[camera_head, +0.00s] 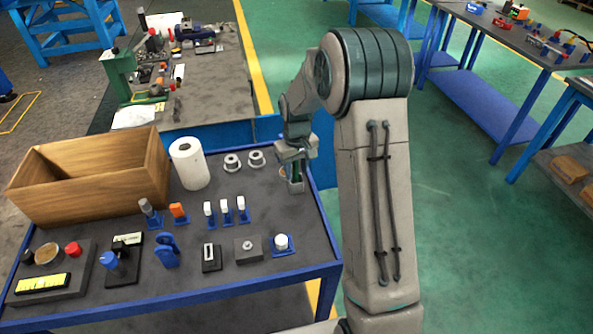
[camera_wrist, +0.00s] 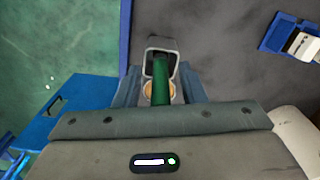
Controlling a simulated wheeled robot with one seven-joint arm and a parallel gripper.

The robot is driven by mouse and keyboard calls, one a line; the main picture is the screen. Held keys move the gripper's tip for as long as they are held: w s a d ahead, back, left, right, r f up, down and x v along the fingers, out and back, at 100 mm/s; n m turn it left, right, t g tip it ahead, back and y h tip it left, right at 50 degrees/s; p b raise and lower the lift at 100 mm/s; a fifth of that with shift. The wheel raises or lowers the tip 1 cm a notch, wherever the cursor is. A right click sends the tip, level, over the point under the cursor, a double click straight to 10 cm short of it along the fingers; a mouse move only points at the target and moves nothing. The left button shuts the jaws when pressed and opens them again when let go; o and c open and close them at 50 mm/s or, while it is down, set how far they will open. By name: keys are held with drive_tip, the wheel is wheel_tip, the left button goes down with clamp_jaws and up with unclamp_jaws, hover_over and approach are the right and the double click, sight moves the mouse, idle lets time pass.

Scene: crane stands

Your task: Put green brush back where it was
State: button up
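The green brush shows as a green handle (camera_wrist: 160,88) in the wrist view, between the fingers of my gripper (camera_wrist: 159,78). Its upper end in the picture overlaps the opening of a grey square holder (camera_wrist: 174,47). I cannot tell whether the brush rests in the holder or is held just over it. A tan round part shows beside the handle. In the head view my gripper (camera_head: 295,178) is low over the right edge of the table, at the holder (camera_head: 297,186). Whether the fingers touch the handle is unclear.
The blue-edged table (camera_head: 310,250) bears a wooden box (camera_head: 85,180), a paper roll (camera_head: 189,164), two grey rings and several small tools on blue stands. A white-topped item (camera_head: 281,242) stands near the front right.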

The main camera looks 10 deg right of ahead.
wheel_tip(320, 180, up, 11)
drive_tip(key=shift+f, duration=0.2)
drive_tip(key=shift+s+r, duration=0.15)
drive_tip(key=shift+r, duration=0.15)
drive_tip(key=s+r+m+t, duration=0.1)
drive_tip(key=s+r, duration=0.1)
drive_tip(key=s, duration=1.1)
drive_tip(key=s+r+m+t, duration=0.1)
drive_tip(key=s+r+m, duration=0.1)
drive_tip(key=s, duration=1.1)
drive_tip(key=shift+s+r+t, duration=0.35)
drive_tip(key=shift+s+t, duration=0.05)
drive_tip(key=shift+r, duration=0.25)
